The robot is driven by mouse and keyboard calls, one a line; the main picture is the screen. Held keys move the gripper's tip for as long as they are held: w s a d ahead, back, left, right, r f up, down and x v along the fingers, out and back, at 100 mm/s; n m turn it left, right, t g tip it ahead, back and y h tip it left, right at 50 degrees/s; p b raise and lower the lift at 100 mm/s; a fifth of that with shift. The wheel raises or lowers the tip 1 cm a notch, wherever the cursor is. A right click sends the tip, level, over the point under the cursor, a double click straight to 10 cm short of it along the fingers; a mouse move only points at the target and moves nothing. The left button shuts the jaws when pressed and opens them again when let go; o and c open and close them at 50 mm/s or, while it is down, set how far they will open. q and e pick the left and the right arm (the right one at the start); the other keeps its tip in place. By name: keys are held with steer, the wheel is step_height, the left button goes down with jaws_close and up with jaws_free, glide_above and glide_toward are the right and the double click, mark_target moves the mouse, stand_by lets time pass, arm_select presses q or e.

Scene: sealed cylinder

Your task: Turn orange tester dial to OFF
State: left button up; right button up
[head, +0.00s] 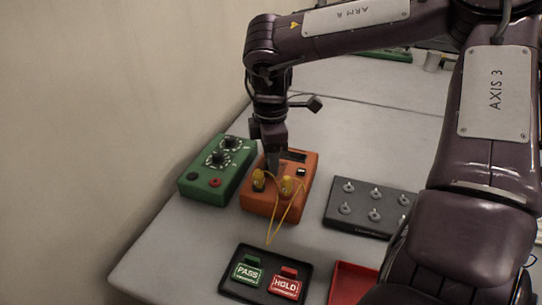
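The tester's dial is not visible; the gripper covers that part of the face. Whether the fingers are apart or touch anything cannot be told. My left gripper is not in view.
A green box (205,191) with two dials stands close to the tester's left, near the wall. A grey switch box (336,212) is on the right. A black tray (240,287) with PASS and HOLD tags and a red tray (352,273) lie in front. The table behind is mostly clear.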

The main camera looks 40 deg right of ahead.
step_height(320, 180, up, 8)
steer(key=shift+f, duration=0.1)
stand_by(0.5)
steer(key=shift+f, duration=0.1)
stand_by(0.4)
